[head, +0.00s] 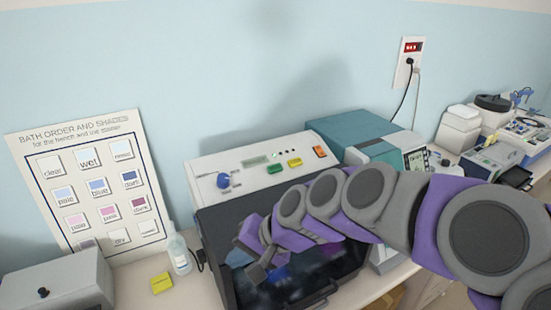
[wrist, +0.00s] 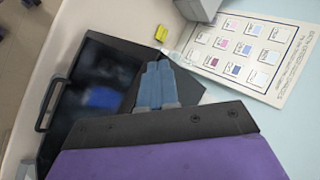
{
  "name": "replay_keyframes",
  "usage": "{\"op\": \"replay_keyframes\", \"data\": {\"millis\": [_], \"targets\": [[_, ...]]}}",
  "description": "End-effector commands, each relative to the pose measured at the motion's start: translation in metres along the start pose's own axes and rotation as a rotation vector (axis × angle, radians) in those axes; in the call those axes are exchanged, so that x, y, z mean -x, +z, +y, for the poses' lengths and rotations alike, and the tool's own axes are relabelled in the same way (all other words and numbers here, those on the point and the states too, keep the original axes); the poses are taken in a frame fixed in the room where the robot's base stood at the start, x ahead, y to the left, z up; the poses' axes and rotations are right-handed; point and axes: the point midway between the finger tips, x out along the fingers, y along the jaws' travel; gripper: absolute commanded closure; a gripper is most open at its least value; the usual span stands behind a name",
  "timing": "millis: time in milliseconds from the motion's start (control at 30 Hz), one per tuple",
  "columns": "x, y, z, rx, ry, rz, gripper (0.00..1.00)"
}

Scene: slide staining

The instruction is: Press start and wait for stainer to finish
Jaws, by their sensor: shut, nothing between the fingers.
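The stainer is a cream machine with a sloped control panel (head: 240,172) and a dark glassy front (head: 215,240) in the head view. On its panel are a small display (head: 255,161), a blue knob (head: 223,180), a green button (head: 275,167), a yellow button (head: 295,162) and an orange switch (head: 320,151). I cannot read any label on them. My gripper (head: 256,270) is shut and empty, in front of the dark front and below the panel. In the wrist view my gripper (wrist: 156,70) points past the dark front (wrist: 95,75), which has a bar handle (wrist: 45,105).
A chart of bath shades (head: 85,180) leans on the wall at left. A clear bottle (head: 178,254) and a yellow block (head: 161,283) stand beside the stainer. A grey box (head: 60,283) is at front left. A teal machine (head: 365,135) stands close on the right.

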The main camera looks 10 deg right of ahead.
Motion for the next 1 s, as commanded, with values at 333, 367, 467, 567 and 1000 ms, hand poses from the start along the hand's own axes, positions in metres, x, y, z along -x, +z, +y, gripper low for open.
{"op": "replay_keyframes", "data": {"millis": [333, 367, 467, 567, 1000], "targets": [[0.044, -0.128, -0.085, -0.404, -0.332, 0.159, 1.00], [0.048, -0.140, -0.087, -0.447, -0.355, 0.172, 1.00], [0.062, -0.182, -0.089, -0.595, -0.432, 0.224, 1.00], [0.075, -0.224, -0.082, -0.747, -0.498, 0.282, 1.00], [0.098, -0.308, -0.029, -1.118, -0.615, 0.425, 1.00]]}}
